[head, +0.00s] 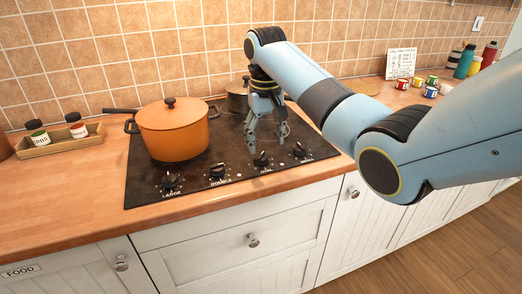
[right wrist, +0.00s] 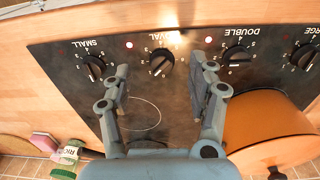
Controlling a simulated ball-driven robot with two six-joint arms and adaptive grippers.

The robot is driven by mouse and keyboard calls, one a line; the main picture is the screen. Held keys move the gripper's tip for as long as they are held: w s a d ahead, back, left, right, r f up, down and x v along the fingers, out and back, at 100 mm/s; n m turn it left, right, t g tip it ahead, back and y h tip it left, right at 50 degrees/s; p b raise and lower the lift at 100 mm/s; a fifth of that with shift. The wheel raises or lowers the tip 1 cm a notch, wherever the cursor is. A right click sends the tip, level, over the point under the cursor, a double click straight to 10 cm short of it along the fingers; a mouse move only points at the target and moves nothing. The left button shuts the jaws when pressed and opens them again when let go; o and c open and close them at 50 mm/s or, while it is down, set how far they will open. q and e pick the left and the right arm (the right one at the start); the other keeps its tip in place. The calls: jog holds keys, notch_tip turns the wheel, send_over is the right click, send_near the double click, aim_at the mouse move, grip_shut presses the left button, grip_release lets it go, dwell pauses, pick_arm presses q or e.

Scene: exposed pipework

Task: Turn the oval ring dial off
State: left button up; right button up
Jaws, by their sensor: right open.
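The oval dial (head: 262,158) is a black knob on the front strip of the black hob. In the right wrist view the oval dial (right wrist: 160,62) shows under the partly covered label "OVAL", with a pale mark at its lower edge; I cannot read its exact setting. My right gripper (head: 267,138) points down over the hob, behind the dial. It is open and empty; in the right wrist view its two fingers (right wrist: 159,75) stand apart on either side of the line to the dial, not visibly touching it. My left gripper is not in view.
The small dial (right wrist: 93,66) and double dial (right wrist: 236,57) flank it; the large dial (head: 169,181) is farthest left in the head view. Red lights (right wrist: 129,45) glow by the dials. An orange pot (head: 172,130) and a dark pot (head: 238,98) stand on the hob.

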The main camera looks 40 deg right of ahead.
aim_at(261, 155)
jog(key=w+r, duration=0.3)
jog(key=r, duration=0.1)
jog(key=shift+m, duration=0.4)
jog(key=f, duration=0.7)
jog(key=d+f, duration=0.1)
jog(key=f, duration=0.2)
jog(key=shift+w+f, duration=0.1)
jog(key=shift+f, duration=0.2)
jog(key=shift+c, duration=0.2)
jog(key=c, duration=1.1)
